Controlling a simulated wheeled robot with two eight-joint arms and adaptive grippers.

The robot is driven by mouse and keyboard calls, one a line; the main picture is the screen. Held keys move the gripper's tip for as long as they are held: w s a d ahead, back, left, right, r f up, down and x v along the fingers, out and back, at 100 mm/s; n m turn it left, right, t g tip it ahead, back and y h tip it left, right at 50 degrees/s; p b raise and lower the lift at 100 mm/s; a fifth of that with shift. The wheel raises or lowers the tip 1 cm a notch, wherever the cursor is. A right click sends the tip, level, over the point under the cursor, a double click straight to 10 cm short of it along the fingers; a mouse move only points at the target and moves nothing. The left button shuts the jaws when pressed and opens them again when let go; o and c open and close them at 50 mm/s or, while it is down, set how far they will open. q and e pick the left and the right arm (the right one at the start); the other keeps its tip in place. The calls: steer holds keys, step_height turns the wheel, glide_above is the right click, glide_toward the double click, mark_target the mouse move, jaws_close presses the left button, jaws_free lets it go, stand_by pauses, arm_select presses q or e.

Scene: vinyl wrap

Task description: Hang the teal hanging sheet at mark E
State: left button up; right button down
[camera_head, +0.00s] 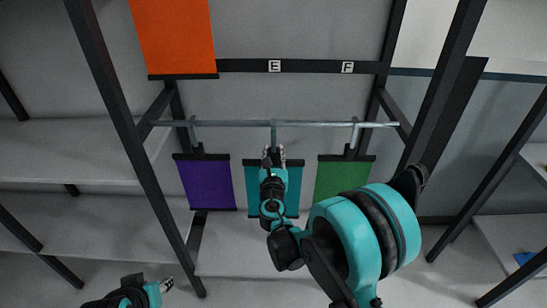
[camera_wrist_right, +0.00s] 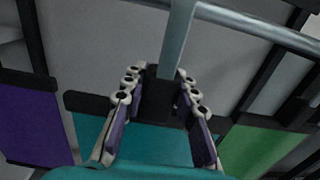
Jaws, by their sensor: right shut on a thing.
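The teal hanging sheet (camera_head: 292,202) hangs upright below the rail, between a purple and a green sheet; it also shows in the wrist view (camera_wrist_right: 90,128). My right gripper (camera_head: 273,156) is in front of it, shut on the black tab (camera_wrist_right: 158,92) at its top. A metal hook (camera_head: 274,134) comes down from the rail below mark E (camera_head: 274,66) and meets or overlaps the tab in the wrist view. I cannot tell whether the tab is on the hook. My left gripper (camera_head: 165,285) is low at the left, away from the sheets, its jaws unclear.
The metal rail (camera_head: 235,123) spans the rack posts. The purple sheet (camera_head: 207,183) and green sheet (camera_head: 341,178) hang close on either side. Mark F (camera_head: 347,67) is on the black bar above. An orange sheet (camera_head: 174,37) hangs upper left. Shelves (camera_head: 60,150) stand at the left.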

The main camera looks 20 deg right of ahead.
steer(key=shift+w+d+f+b, duration=0.15)
steer(key=shift+w+d+f, duration=0.1)
steer(key=shift+w, duration=0.6)
steer(key=shift+w+d+f+b, duration=0.15)
steer(key=shift+w+d+f, duration=0.15)
steer(key=shift+w, duration=0.5)
steer(key=shift+w+d+f+b, duration=0.15)
steer(key=shift+w+d+f, duration=0.1)
steer(key=shift+w, duration=0.6)
steer(key=c, duration=1.1)
jaws_free()
steer(key=shift+a, duration=0.1)
